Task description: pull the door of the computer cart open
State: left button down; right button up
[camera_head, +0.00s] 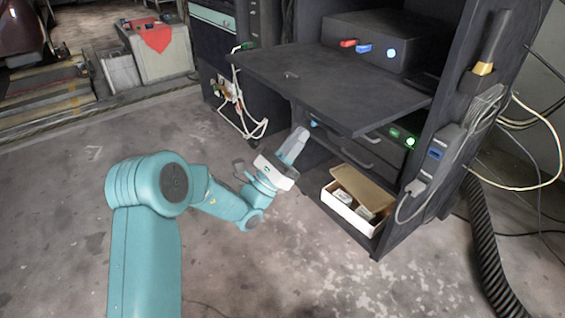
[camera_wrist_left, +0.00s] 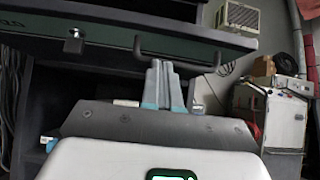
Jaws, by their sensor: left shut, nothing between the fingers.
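The computer cart (camera_head: 437,120) is a dark cabinet on the right of the head view. A flat dark panel (camera_head: 345,88) with a small lock juts out from its front, roughly level. I cannot tell whether this panel is the door. My left gripper (camera_head: 300,136) is shut and empty, below the panel's near edge and in front of the cart. In the left wrist view, its fingers (camera_wrist_left: 164,80) point at a dark front (camera_wrist_left: 110,35) with a lock and a bar handle (camera_wrist_left: 180,62). The fingertips overlap the handle in the picture; contact is unclear. My right gripper is not in view.
A cardboard box (camera_head: 355,204) sits low in the cart. A dark device (camera_head: 385,38) stands above the panel. Cables (camera_head: 540,130) and a black hose (camera_head: 487,240) are at right. White cords (camera_head: 243,115) hang at left. The concrete floor in front is clear.

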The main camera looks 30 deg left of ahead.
aim_at(306, 108)
pick_arm(q)
notch_tip(306, 108, up, 4)
jog(key=shift+f+b, duration=0.1)
jog(key=shift+b, duration=0.3)
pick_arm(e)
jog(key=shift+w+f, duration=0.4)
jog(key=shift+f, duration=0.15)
pick_arm(q)
notch_tip(306, 108, up, 6)
jog(key=g+p, duration=0.2)
jog(key=p, duration=0.7)
jog(key=shift+w+y, duration=0.1)
jog(key=shift+y, duration=0.3)
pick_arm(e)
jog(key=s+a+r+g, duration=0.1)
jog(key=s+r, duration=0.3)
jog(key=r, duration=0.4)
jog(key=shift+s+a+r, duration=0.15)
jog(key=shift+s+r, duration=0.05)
